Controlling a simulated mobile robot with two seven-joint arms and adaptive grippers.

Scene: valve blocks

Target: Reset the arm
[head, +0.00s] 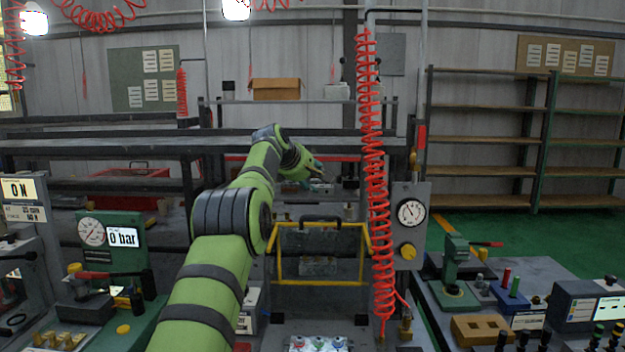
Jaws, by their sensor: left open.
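My left arm, green with dark bands, comes in from the lower left and reaches forward to the middle of the head view. My left gripper (317,170) is at its end, small and far off, above the yellow-framed guard (364,255). It is open and I see nothing held in it. My right arm and right gripper do not show.
A red coiled hose (372,150) hangs just right of my left gripper, beside a grey gauge panel (410,225). A green gauge unit reading 0 bar (110,240) stands at left. A bench with a green press (455,270) is at right. Empty shelves (490,140) stand behind.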

